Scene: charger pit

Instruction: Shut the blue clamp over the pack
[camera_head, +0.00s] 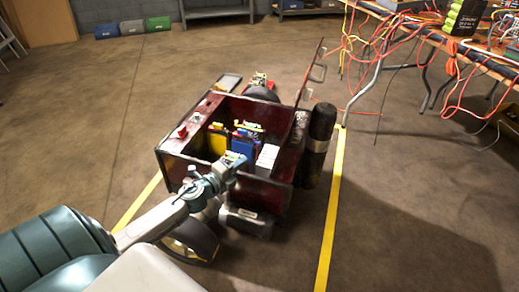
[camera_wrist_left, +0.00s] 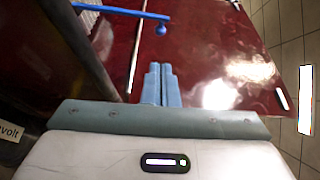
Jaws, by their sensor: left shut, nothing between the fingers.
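In the wrist view, a blue bar with a small round knob (camera_wrist_left: 125,12), which looks like the blue clamp, crosses above a dark red surface. My left gripper (camera_wrist_left: 160,72) points toward the knob, its fingers together and empty, with a visible gap between them and the knob. In the head view, my left gripper (camera_head: 236,160) is over the near side of an open dark red cart (camera_head: 263,188). Inside the cart are a blue block (camera_head: 243,147) and a yellow block (camera_head: 217,142). I cannot tell which is the pack. My right gripper is not in view.
A black cylinder (camera_head: 320,128) stands at the cart's right side. A table with tangled orange cables (camera_head: 440,25) is at the upper right. Yellow floor lines (camera_head: 332,215) run beside the cart. Bins (camera_head: 131,27) sit by the back wall. The floor between is clear.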

